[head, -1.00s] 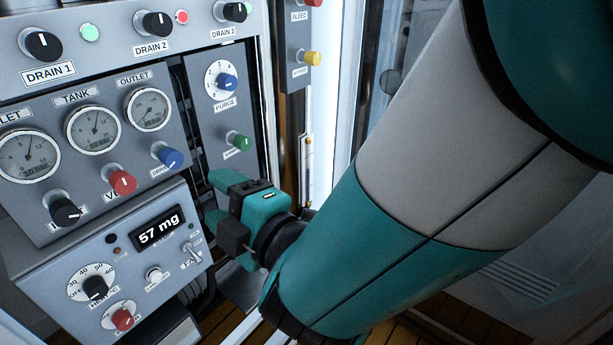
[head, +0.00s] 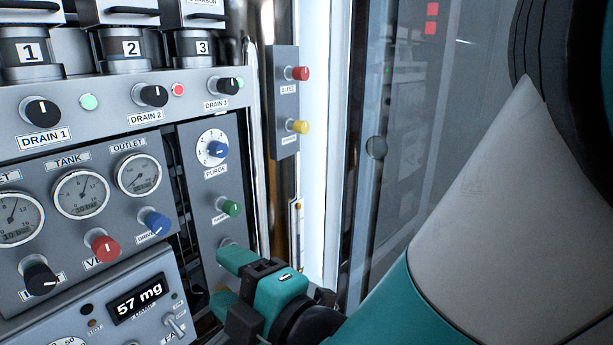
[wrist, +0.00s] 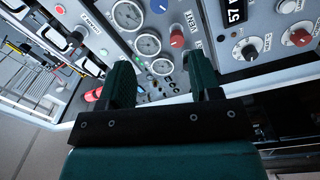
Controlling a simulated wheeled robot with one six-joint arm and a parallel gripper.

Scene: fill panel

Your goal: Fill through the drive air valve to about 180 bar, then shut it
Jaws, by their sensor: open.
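The drive air valve (head: 157,222) is a blue knob with a white pointer mark, labelled DRIVE, under the outlet gauge (head: 138,175). The outlet gauge's needle is too small to read surely. My gripper (head: 228,282) is open and empty, to the right of and below the blue knob, apart from it. In the wrist view my gripper (wrist: 162,78) has its two dark green fingers spread with nothing between them. The blue knob (wrist: 159,5) shows there at the top edge, beyond the fingers.
A red vent knob (head: 105,248) and a black knob (head: 40,278) sit left of the drive valve. A blue purge knob (head: 217,149) and a green knob (head: 231,208) are on the strip right of it. A box with a 57 mg display (head: 138,300) juts out below.

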